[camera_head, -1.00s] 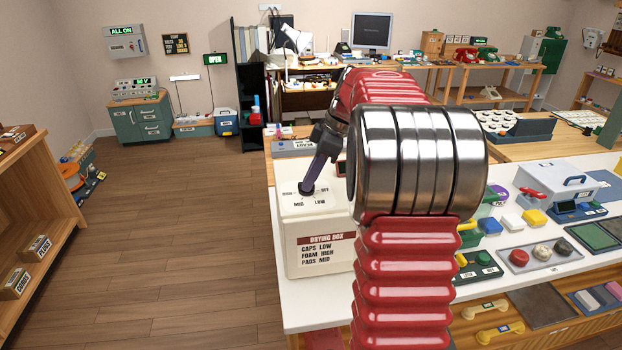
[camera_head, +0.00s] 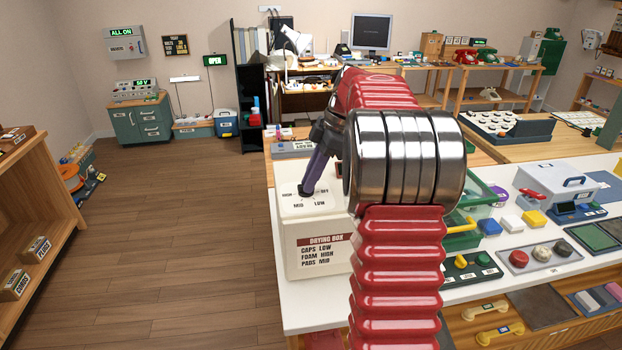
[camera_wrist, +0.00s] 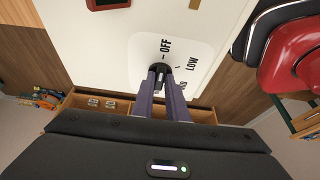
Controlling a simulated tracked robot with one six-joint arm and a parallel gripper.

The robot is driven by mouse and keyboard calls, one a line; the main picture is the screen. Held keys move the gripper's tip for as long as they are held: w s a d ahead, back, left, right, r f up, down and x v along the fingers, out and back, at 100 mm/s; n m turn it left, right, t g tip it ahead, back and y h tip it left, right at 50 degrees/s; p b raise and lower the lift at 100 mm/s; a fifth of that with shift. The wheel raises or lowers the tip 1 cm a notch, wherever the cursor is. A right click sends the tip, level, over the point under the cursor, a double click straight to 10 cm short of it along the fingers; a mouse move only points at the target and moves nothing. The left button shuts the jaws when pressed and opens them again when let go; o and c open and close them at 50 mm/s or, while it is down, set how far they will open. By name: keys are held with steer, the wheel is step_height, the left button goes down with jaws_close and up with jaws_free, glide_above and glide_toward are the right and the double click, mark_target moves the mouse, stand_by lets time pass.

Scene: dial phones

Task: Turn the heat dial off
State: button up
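The heat dial (camera_head: 306,191) is a small dark knob on the sloping top of the cream drying box (camera_head: 290,245). The labels HIGH, OFF, MID and LOW stand around it. My gripper (camera_head: 307,188) reaches down to the dial with its purple fingers. In the wrist view, the fingertips of my gripper (camera_wrist: 160,80) are close together on both sides of the dial (camera_wrist: 159,69), with the knob between them. The OFF and LOW marks show beside it. The fingers hide part of the dial, and I cannot tell which mark its pointer faces.
The drying box stands at the left end of a white table (camera_head: 310,314). Its front label reads caps low, foam high, pads mid. My red arm covers the table right of the box. Phones and trays with coloured knobs (camera_head: 540,252) lie further right.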

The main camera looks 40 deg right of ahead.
steer(key=o, duration=0.4)
steer(key=v, duration=1.3)
steer(key=shift+s+d+r, duration=0.1)
steer(key=shift+d+r, duration=0.1)
steer(key=shift+r, duration=0.05)
stand_by(0.5)
